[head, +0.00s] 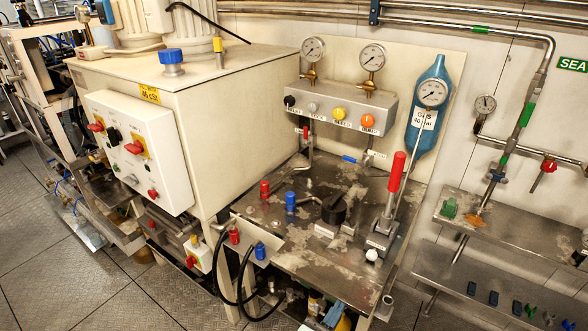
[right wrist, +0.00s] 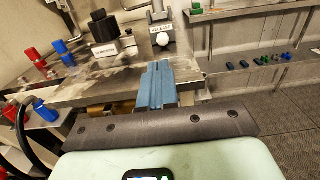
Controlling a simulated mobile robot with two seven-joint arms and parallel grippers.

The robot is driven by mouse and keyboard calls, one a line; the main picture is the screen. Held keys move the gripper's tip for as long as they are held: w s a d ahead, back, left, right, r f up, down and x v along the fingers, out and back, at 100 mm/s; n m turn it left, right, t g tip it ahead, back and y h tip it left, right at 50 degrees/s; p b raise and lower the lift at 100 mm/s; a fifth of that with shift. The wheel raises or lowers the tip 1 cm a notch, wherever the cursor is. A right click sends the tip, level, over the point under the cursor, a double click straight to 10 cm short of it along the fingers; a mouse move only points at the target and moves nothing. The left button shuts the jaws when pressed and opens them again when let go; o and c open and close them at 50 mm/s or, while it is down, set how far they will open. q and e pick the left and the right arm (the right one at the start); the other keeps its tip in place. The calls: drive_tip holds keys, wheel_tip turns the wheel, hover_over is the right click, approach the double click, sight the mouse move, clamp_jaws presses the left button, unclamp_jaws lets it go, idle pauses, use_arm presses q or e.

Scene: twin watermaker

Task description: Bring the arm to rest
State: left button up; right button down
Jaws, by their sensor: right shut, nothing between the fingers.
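My right gripper (head: 334,314) shows at the bottom edge of the head view, low in front of the metal workbench (head: 330,260). In the right wrist view its blue fingers (right wrist: 156,84) are shut together with nothing between them. They point toward the bench's front edge; I cannot tell how close they are to it. Most of the right arm is out of view. My left gripper is not in view.
A red-handled lever (head: 396,172), a black knob (head: 334,208) and red and blue fittings stand on the bench. Black hoses (head: 240,275) hang at its left. A cream cabinet (head: 200,110) stands left; shelves (head: 500,235) run at right. Open floor (head: 60,290) shows lower left.

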drive_tip(key=s+d+f+m+g, duration=0.3)
drive_tip(key=s+d+f+g, duration=0.2)
drive_tip(key=f, duration=0.3)
drive_tip(key=s+d+f+m+g, duration=0.2)
drive_tip(key=s+d+f+g, duration=0.4)
drive_tip(key=f, duration=0.3)
drive_tip(key=s+a+f+m+g+y, duration=0.2)
drive_tip(key=s+f+m+g+y, duration=0.3)
drive_tip(key=s, duration=0.5)
drive_tip(key=s+a+f+m+g+y, duration=0.3)
drive_tip(key=s+f+m+g, duration=0.25)
drive_tip(key=s, duration=0.55)
drive_tip(key=w+a+f+m+t+y, duration=0.1)
drive_tip(key=a+f+m+t+y, duration=0.15)
drive_tip(key=m, duration=0.65)
drive_tip(key=a+f+m+t+y, duration=0.1)
drive_tip(key=f+m+t+y, duration=0.2)
drive_tip(key=m, duration=0.6)
use_arm(q)
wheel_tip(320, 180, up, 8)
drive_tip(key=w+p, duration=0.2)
drive_tip(key=p, duration=0.5)
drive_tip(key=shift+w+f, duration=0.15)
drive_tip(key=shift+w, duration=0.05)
use_arm(e)
drive_tip(key=w+r, duration=0.3)
drive_tip(key=r, duration=0.4)
drive_tip(key=shift+r, duration=0.4)
